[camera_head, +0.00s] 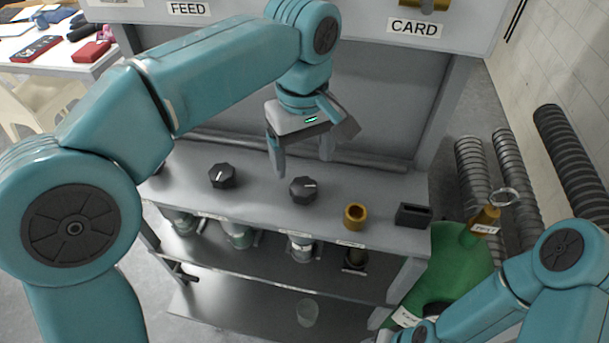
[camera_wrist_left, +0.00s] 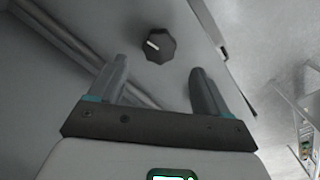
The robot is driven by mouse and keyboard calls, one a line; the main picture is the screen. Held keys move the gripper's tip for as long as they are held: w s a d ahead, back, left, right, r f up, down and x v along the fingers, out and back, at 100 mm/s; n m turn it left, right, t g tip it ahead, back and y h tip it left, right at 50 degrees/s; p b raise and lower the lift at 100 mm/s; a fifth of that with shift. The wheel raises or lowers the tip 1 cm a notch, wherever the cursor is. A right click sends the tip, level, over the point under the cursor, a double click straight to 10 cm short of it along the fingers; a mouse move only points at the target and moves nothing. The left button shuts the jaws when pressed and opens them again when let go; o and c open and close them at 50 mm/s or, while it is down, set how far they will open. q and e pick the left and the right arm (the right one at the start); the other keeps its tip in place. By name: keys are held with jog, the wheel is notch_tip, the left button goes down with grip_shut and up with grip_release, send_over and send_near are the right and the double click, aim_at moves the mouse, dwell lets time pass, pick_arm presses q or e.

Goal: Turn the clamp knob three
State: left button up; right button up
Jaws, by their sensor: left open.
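Two black faceted knobs with white pointer marks stand on the grey shelf top: a left knob (camera_head: 222,176) and a middle knob (camera_head: 303,190). The small labels below them are too small to read, so I cannot tell which is number three. My left gripper (camera_head: 303,165) is open and empty, above and behind the middle knob in the head view. In the left wrist view one black knob (camera_wrist_left: 157,46) shows beyond and between the open fingertips (camera_wrist_left: 158,80), apart from them. I cannot tell which knob that is. My right arm enters at lower right; its gripper is not visible.
A brass ring fitting (camera_head: 355,215) and a black rectangular block (camera_head: 413,215) stand right of the knobs. A horizontal rail (camera_head: 375,163) runs behind them. A green container (camera_head: 450,265) stands at the right. A lower shelf (camera_head: 250,262) lies below.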

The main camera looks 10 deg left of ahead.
aim_at(304, 187)
pick_arm(q)
notch_tip(304, 187, down, 7)
jog(key=shift+s+d+b, duration=0.1)
jog(key=shift+b, duration=0.2)
jog(key=shift+d+f, duration=0.1)
jog(key=shift+f, duration=0.15)
jog(key=shift+s, duration=0.1)
jog(key=c, duration=1)
